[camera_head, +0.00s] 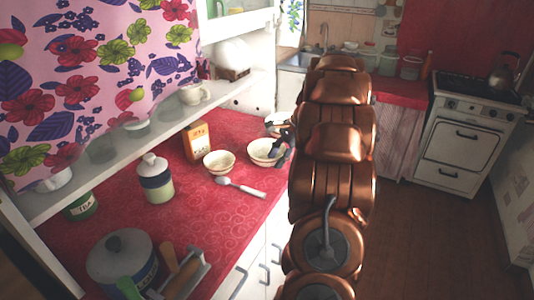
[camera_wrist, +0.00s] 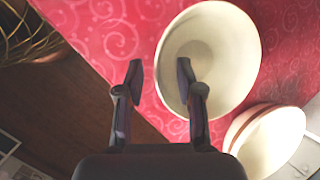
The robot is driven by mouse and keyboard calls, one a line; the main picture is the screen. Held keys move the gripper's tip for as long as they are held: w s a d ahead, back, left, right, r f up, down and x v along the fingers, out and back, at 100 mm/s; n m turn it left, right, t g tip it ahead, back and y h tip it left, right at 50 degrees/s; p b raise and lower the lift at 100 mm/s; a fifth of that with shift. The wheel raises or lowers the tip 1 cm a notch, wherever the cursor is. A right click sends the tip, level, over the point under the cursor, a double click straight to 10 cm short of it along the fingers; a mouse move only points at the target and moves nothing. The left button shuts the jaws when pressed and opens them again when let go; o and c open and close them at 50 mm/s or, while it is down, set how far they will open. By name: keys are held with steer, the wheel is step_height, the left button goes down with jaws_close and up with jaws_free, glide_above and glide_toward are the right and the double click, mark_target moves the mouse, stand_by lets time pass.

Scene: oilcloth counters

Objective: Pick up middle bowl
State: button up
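A cream bowl (camera_head: 262,150), the middle one of the row, stands upright on the red counter near its front edge. In the wrist view the large pale bowl (camera_wrist: 212,45) fills the upper right. My gripper (camera_head: 281,154) is at the right side of the middle bowl. In the wrist view my gripper (camera_wrist: 161,76) is open, with its fingers apart and the near rim of the bowl showing between them. The right finger overlaps the bowl's inside in the picture. I cannot tell whether either finger touches it.
A smaller bowl (camera_head: 219,164) stands left of it, with a spoon (camera_head: 240,187) in front and a yellow box (camera_head: 197,141) behind. Another bowl (camera_head: 277,119) is partly hidden behind my arm. A brown-banded bowl (camera_wrist: 262,138) and wire object (camera_wrist: 28,35) also show.

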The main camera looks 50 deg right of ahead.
steer(key=shift+w+a+f, duration=0.15)
steer(key=shift+w+f, duration=0.05)
steer(key=shift+f, duration=0.3)
jaws_close()
